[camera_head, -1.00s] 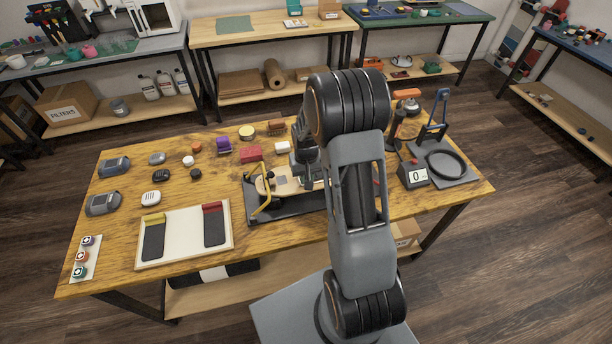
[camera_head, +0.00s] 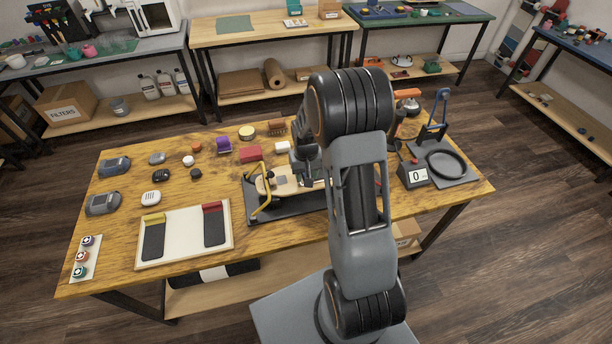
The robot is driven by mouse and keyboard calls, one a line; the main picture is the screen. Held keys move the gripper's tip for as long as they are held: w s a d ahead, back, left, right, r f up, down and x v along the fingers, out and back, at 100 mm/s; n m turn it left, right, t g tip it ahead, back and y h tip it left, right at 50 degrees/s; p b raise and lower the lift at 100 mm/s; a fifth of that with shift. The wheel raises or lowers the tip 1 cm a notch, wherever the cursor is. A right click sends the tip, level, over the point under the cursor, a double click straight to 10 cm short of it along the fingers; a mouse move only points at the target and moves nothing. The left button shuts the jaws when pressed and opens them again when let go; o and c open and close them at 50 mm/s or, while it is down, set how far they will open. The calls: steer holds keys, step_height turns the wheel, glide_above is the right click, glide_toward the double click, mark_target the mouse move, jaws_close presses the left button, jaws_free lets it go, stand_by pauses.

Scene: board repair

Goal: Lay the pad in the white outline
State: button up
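A pale wooden board (camera_head: 284,186) lies in a dark fixture (camera_head: 290,206) with a yellow clamp handle (camera_head: 259,190), near the middle of the bench. My gripper (camera_head: 306,178) is low over the board, partly hidden behind my arm. A small greyish patch, perhaps the pad (camera_head: 308,183), shows on the board right at my gripper. I cannot tell whether it is held or lying free. The white outline cannot be made out at this size. My arm hides the right part of the board, and my fingertips are too small to read.
A cream tray (camera_head: 184,247) with two dark strips stands at front left. Several small items, including a red block (camera_head: 250,154) and a purple piece (camera_head: 223,144), lie behind the fixture. A scale (camera_head: 415,175) and a dark ring stand (camera_head: 446,165) are at right.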

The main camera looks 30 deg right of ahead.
step_height(320, 180, up, 11)
steer(key=s+a+r+t, duration=0.1)
steer(key=s+a+r, duration=0.1)
steer(key=s, duration=0.3)
steer(key=s+a+r+n+t, duration=0.1)
steer(key=s+a+r, duration=0.2)
steer(key=s+a, duration=0.1)
steer(key=s+a+r+n+t, duration=0.1)
steer(key=s+a+r+t, duration=0.1)
steer(key=s, duration=0.5)
steer(key=shift+a+r, duration=0.75)
steer(key=shift+a, duration=0.05)
